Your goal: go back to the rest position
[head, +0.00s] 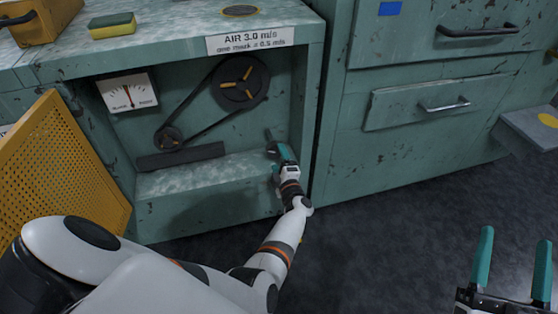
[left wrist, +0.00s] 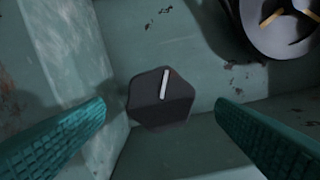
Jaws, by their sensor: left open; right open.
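My left gripper (head: 274,147) is inside the open bay of the green cabinet, near its right wall. It also shows in the left wrist view (left wrist: 160,120), with its two teal fingers wide apart and nothing between them. A dark faceted knob (left wrist: 161,98) with a white line lies beyond the fingers, near the middle of that view, and I see no contact. My right gripper (head: 512,268) is open and empty at the lower right of the head view, above the dark floor.
The bay holds a belt on two pulleys (head: 240,84), a dial gauge (head: 128,92) and a dark bar (head: 181,157). A perforated yellow panel (head: 62,165) leans at the left. A sponge (head: 112,25) lies on top. Drawers (head: 440,103) stand at the right; the floor (head: 400,235) before them is clear.

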